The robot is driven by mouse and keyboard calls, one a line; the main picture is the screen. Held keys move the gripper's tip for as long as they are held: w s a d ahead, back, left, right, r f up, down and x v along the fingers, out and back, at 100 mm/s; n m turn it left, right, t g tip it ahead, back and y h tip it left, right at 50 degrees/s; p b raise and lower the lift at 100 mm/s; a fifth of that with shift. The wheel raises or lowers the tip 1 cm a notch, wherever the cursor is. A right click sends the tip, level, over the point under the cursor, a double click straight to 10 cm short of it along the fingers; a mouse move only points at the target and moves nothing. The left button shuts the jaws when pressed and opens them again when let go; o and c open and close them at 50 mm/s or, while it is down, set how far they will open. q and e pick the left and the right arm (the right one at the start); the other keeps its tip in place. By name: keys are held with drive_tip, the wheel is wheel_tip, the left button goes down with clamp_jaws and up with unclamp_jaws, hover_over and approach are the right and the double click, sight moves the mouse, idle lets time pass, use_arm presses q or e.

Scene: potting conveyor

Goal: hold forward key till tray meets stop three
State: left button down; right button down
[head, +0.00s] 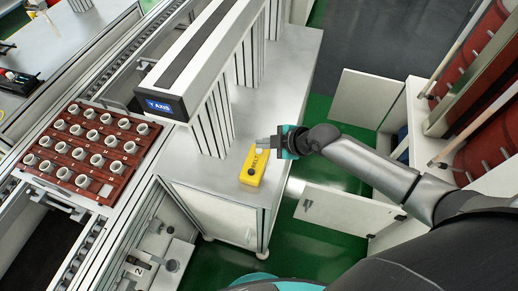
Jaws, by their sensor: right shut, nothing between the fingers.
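A brown-red tray (88,183) with several white pots in it lies on the conveyor (62,240) at the left. A yellow control box (252,181) marked BELT lies on the grey cabinet top, with a dark round key at its near end. My right gripper (260,147) is shut and empty, with its fingertips over the far end of the box. The fingers cover that end, so I cannot tell whether they touch or press a key there. I cannot make out which stop is stop three. My left gripper is not in view.
A gantry beam labelled Y AXIS (163,106) stands on ribbed posts just left of the yellow box. A lower shelf with a plate marked 2 (137,271) sits below the cabinet edge. White cabinets with open doors (322,214) stand at the right; the green floor between is clear.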

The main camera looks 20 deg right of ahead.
drive_tip(key=shift+f, duration=0.1)
idle(0.3)
drive_tip(key=shift+f+b, duration=0.35)
drive_tip(key=shift+b, duration=0.05)
drive_tip(key=shift+f+b, duration=0.35)
drive_tip(key=shift+f, duration=0.1)
idle(1.8)
drive_tip(key=shift+r, duration=0.15)
idle(3.3)
drive_tip(key=shift+r+p, duration=0.75)
wheel_tip(320, 180, up, 5)
drive_tip(key=p, duration=0.4)
